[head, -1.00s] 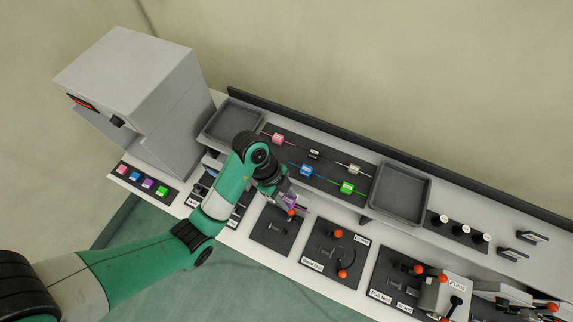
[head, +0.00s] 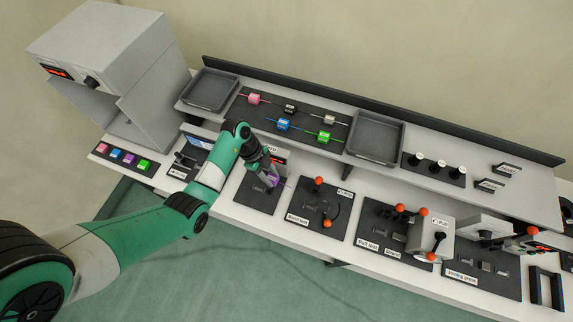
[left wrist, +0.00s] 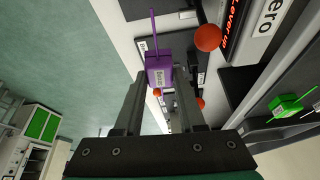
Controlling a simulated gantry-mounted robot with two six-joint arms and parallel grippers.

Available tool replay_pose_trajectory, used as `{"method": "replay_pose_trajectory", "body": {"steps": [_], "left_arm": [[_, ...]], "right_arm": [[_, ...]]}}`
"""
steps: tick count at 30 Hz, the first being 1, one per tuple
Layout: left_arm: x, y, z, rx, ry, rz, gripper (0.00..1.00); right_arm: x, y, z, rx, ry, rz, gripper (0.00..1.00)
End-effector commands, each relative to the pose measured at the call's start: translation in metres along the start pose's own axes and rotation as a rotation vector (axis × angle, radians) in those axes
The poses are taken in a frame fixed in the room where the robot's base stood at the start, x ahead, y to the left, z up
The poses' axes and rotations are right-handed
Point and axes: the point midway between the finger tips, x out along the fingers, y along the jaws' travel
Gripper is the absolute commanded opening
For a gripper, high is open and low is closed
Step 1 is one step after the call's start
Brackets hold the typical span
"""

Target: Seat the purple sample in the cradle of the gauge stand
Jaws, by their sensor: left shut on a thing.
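The purple sample (left wrist: 158,70) is a labelled purple block with a thin rod through it. My left gripper (left wrist: 159,80) is shut on the block, one finger on each side, in the left wrist view. In the head view the sample (head: 273,182) and left gripper (head: 270,177) are over the black plate of the gauge stand (head: 250,198). The stand's red display (left wrist: 233,28) reads "Lever up" in the left wrist view, near an orange lever knob (left wrist: 207,38). The arm and sample hide the cradle, so I cannot tell whether they touch. My right gripper is not in view.
The bend test station (head: 305,222) with orange knobs stands just right of the gauge stand. A rack (head: 300,115) behind holds several coloured samples, between two grey trays (head: 210,92) (head: 375,138). A grey oven-like box (head: 110,60) stands at the far left.

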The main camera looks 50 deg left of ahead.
Motion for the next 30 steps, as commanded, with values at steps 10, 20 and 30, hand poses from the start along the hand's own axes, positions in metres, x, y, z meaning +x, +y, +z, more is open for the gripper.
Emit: {"method": "replay_pose_trajectory", "body": {"steps": [10, 20, 30], "left_arm": [[0.044, -0.001, 0.094, -0.083, -0.006, -0.035, 0.00], [0.048, -0.001, 0.101, -0.086, -0.007, -0.037, 0.00], [0.078, -0.001, 0.113, -0.086, -0.008, -0.037, 0.00]], "right_arm": [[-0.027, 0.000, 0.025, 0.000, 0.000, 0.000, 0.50], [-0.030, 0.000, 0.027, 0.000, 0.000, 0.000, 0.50], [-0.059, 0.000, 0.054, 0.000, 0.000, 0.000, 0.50]]}}
